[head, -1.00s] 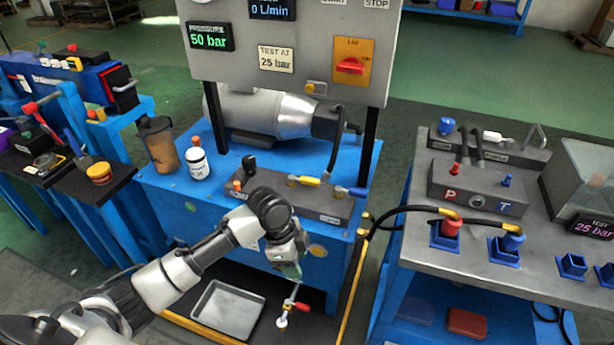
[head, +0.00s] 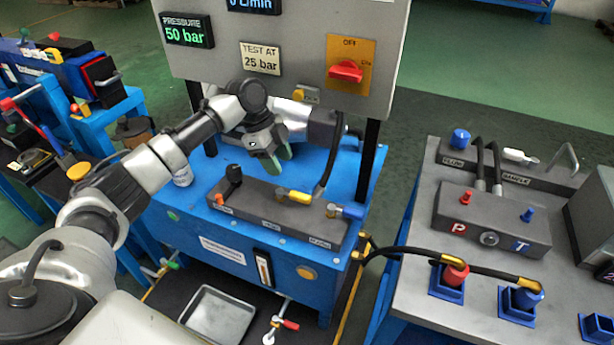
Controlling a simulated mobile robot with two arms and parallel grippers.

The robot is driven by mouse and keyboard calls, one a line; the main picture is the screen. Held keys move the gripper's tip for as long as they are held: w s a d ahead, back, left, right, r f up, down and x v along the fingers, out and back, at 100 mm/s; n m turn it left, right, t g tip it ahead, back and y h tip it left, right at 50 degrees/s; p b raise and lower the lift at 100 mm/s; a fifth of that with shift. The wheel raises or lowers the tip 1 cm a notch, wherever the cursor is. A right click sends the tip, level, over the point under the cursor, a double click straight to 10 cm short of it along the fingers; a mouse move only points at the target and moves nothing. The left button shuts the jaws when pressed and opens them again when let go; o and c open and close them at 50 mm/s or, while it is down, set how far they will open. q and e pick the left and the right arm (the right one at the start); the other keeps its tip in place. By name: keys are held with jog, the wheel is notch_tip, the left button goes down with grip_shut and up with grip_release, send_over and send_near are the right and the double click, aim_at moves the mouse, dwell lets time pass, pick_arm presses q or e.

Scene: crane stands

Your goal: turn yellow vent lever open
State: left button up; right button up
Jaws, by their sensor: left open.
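The yellow vent lever (head: 295,196) sits on the middle of the grey manifold block (head: 270,215) on the blue power unit. It points to the right, along the block. My left gripper (head: 275,168) is open and empty, above and behind the block, a little up and left of the lever and apart from it. Its greenish fingertips point down. A blue lever (head: 345,211) is at the block's right end, and a black knob (head: 234,173) stands at its left end. My right gripper is not in view.
The control panel (head: 290,40) with a red switch (head: 345,72) stands behind my arm; its display reads 50 bar. A black hose (head: 333,160) runs down near the levers. A metal tray (head: 215,315) lies below. A bench (head: 400,290) with couplings is on the right.

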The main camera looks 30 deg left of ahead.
aim_at(298, 194)
pick_arm(q)
jog(key=x, duration=0.6)
jog(key=shift+w+d+f, duration=0.25)
jog(key=shift+f, duration=0.05)
jog(key=x, duration=0.3)
jog(key=shift+f+b, duration=0.15)
jog(key=shift+b, duration=0.2)
jog(key=shift+d+f, duration=0.1)
jog(key=shift+f, duration=0.15)
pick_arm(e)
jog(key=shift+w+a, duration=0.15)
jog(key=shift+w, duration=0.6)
pick_arm(q)
jog(key=shift+c, duration=0.5)
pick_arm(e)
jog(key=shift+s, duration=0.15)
pick_arm(q)
grip_shut()
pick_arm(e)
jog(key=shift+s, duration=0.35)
